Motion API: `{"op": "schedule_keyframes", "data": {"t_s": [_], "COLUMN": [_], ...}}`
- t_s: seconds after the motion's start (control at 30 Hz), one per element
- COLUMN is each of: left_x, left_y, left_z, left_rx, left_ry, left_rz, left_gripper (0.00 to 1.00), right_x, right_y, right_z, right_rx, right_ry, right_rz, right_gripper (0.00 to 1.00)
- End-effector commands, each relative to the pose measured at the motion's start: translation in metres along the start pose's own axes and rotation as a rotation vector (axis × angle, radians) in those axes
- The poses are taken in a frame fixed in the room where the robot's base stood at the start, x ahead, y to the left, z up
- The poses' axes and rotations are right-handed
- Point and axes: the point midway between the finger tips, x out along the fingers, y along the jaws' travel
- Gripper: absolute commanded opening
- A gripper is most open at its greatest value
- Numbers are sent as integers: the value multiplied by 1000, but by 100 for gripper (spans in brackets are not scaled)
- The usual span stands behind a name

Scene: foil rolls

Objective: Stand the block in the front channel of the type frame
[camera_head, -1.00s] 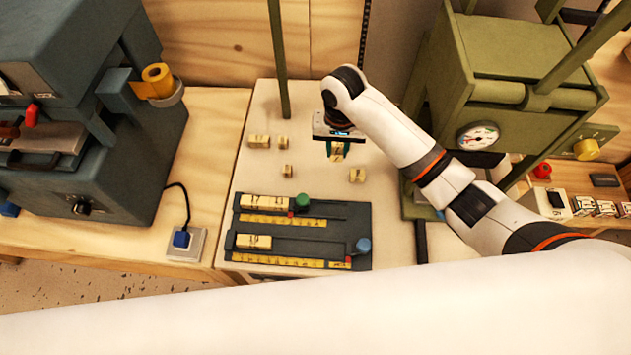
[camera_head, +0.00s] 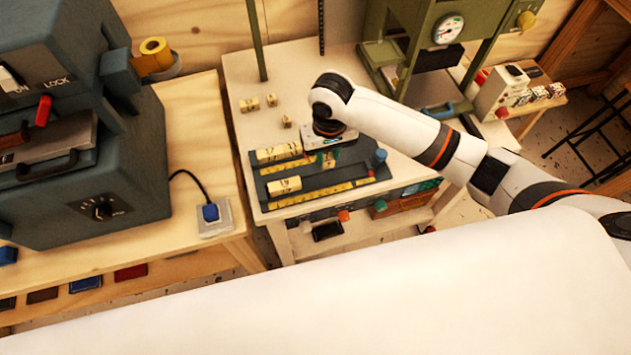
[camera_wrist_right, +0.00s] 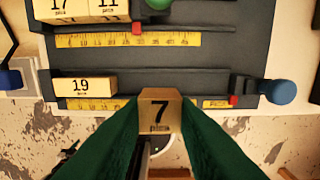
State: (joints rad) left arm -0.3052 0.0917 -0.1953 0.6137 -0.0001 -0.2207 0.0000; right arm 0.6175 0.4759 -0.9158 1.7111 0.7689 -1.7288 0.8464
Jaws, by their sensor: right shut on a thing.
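The block (camera_wrist_right: 159,110), marked 7, is upright between the green fingers of my right gripper (camera_head: 329,160) in the right wrist view. The gripper is shut on it. The dark type frame (camera_wrist_right: 215,65) lies below; it also shows in the head view (camera_head: 318,180). Its front channel holds a block marked 19 (camera_wrist_right: 85,85) at the left end, with bare channel to its right. In the wrist view the held block overlaps the front yellow scale, right of the 19 block. Its height above the frame is hard to tell. My left gripper is out of view.
The back channel holds blocks marked 17 and 11 (camera_wrist_right: 90,8). A blue knob (camera_wrist_right: 281,91) ends the front channel, with a red pointer (camera_wrist_right: 233,100) nearby. Several loose blocks (camera_head: 250,104) lie on the pale table (camera_head: 240,75). A green press (camera_head: 425,20) stands behind.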

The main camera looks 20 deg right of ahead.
Motion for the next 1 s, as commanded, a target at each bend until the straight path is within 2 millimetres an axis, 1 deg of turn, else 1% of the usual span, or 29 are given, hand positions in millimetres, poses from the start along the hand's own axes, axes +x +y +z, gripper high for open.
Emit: {"op": "schedule_keyframes", "data": {"t_s": [0.03, 0.1, 0.2, 0.33, 0.5, 0.6, 0.93, 0.97, 1.0], "left_x": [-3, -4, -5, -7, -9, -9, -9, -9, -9], "left_y": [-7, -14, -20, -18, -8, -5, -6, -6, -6], "left_z": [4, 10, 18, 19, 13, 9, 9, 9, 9], "left_rx": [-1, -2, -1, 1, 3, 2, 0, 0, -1], "left_ry": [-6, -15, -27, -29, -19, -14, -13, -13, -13], "left_rz": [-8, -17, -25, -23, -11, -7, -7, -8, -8], "left_gripper": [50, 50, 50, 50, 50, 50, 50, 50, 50], "right_x": [10, 22, 33, 46, 69, 74, 78, 78, 77], "right_y": [0, -1, 0, 0, 0, 0, 0, 0, 0], "right_z": [-1, 0, 0, 0, 0, 0, 0, 0, 0], "right_rx": [2, 1, 1, 1, 0, 1, 1, 1, 0], "right_ry": [4, 3, 2, 2, 0, -1, -1, -2, -2], "right_rz": [-2, -3, -1, -1, -1, -1, 0, 0, 0], "right_gripper": [4, 4, 4, 4, 4, 4, 4, 29, 35]}}
